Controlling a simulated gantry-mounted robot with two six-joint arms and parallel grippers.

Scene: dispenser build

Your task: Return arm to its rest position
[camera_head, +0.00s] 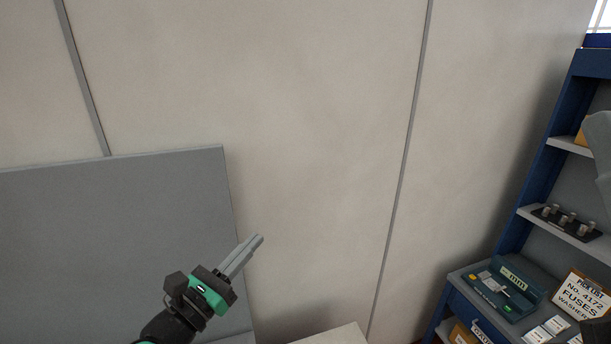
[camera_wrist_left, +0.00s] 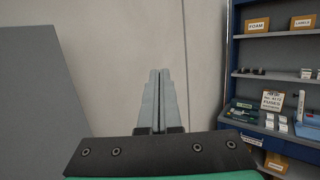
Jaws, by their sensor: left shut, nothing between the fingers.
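My left gripper (camera_head: 257,239) is in the lower middle of the head view, in front of the grey panel's right edge and the pale wall. Its two grey fingers are together and point up and to the right, with nothing between them. In the left wrist view the left gripper (camera_wrist_left: 160,74) shows its fingers side by side and closed, with the wall beyond. My right gripper cannot be made out in either view.
A blue shelf unit (camera_head: 540,190) stands at the right, with a pick list sign (camera_head: 583,296) and a green device (camera_head: 503,287) on its counter. A grey panel (camera_head: 110,240) is at the left. A pale surface (camera_head: 335,336) shows at the bottom edge. The space before the wall is clear.

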